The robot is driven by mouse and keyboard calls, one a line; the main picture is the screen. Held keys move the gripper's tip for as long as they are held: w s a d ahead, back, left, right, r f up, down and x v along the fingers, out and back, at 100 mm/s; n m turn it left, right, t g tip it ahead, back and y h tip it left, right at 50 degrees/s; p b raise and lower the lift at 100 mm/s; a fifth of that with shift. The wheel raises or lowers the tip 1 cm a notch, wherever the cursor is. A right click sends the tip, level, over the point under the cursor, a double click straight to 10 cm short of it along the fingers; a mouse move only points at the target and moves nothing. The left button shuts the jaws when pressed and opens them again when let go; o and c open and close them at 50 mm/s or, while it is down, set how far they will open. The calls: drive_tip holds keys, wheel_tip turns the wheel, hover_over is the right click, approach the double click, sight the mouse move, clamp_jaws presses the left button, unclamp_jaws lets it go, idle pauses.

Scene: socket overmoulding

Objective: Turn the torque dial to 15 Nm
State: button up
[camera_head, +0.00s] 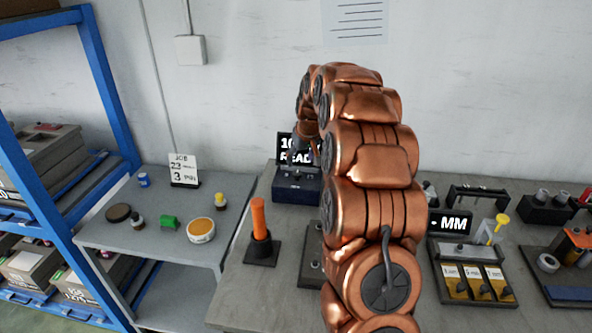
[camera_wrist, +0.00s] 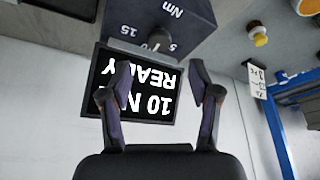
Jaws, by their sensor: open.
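The torque unit (camera_head: 292,190) is a dark blue box on the bench, partly hidden behind my copper arm. Its black display (camera_head: 286,143) reads "10" and "READ", the rest covered. In the wrist view, which is upside down, the display (camera_wrist: 135,100) reads "10 N" and "READY", partly covered by my fingers. The box (camera_wrist: 185,15) shows the marks "15", "5" and "Nm" around a dark dial knob (camera_wrist: 158,37). My gripper (camera_wrist: 160,72) is open and empty, its fingertips apart in front of the display, with the knob beyond them, between their lines. I see no contact.
An orange-handled tool (camera_head: 259,218) stands in a black base left of my arm. A side table holds a job card (camera_head: 184,170) reading "23" and "3" and several small pots. Right of my arm are a "MM" display (camera_head: 452,224) and a tray of parts (camera_head: 472,283).

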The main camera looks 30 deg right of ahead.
sight(297, 173)
drive_tip(key=shift+p+x, duration=1)
drive_tip(key=shift+x, duration=2.55)
drive_tip(key=shift+s, duration=0.1)
drive_tip(key=shift+f, duration=0.1)
drive_tip(key=c, duration=1.2)
